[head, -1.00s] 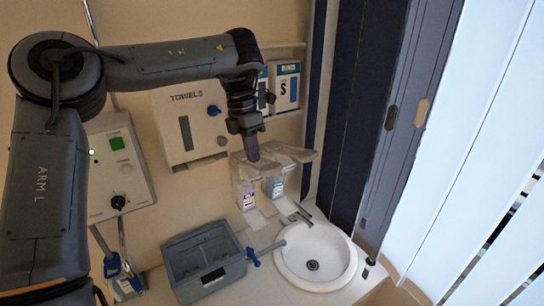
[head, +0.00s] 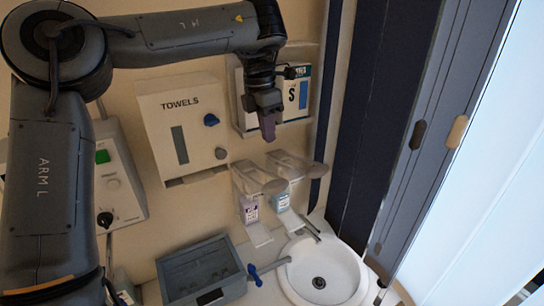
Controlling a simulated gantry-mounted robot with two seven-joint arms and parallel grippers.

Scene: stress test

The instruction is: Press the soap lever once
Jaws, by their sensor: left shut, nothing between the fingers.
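Two wall dispensers with long levers hang side by side above the basin. The label words are too small to read, so I cannot tell which holds soap. My left gripper (head: 268,130) is shut and empty, pointing down above the levers, with a visible gap in the picture. My right gripper is not in view.
A towel box (head: 181,130) is on the wall to the left. Glove-type boxes (head: 300,92) sit on a rack behind my gripper. Below are a grey bin (head: 200,270) and a white round basin (head: 325,272). A dark panel (head: 365,120) stands to the right.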

